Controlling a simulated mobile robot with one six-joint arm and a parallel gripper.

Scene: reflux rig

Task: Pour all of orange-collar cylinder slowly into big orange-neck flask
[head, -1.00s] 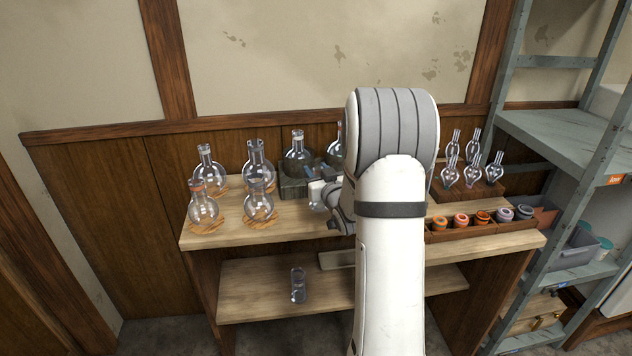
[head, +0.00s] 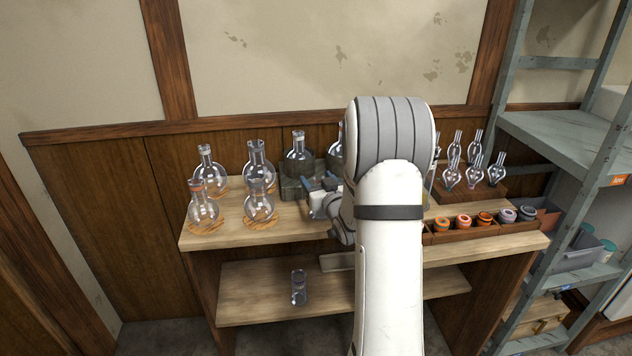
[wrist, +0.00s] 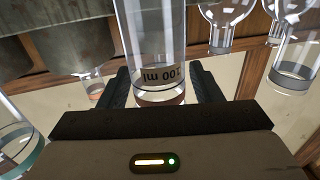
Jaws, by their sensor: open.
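In the wrist view a clear glass cylinder with "100 ml" lettering (wrist: 155,45) stands between the two dark fingers of my gripper (wrist: 160,86). In the head view my gripper (head: 321,188) is over the bench, partly hidden by my arm. A round flask with an orange ring on its neck (head: 203,208) stands front left on a wooden ring; I cannot tell if it is the big one.
Other clear flasks (head: 257,153) stand close by at left, and one flask (head: 298,150) sits on a grey block (head: 293,187) behind the gripper. Coloured rings (head: 463,221) and small pear-shaped glasses (head: 475,174) are at right. A glass (head: 298,290) stands on the lower shelf.

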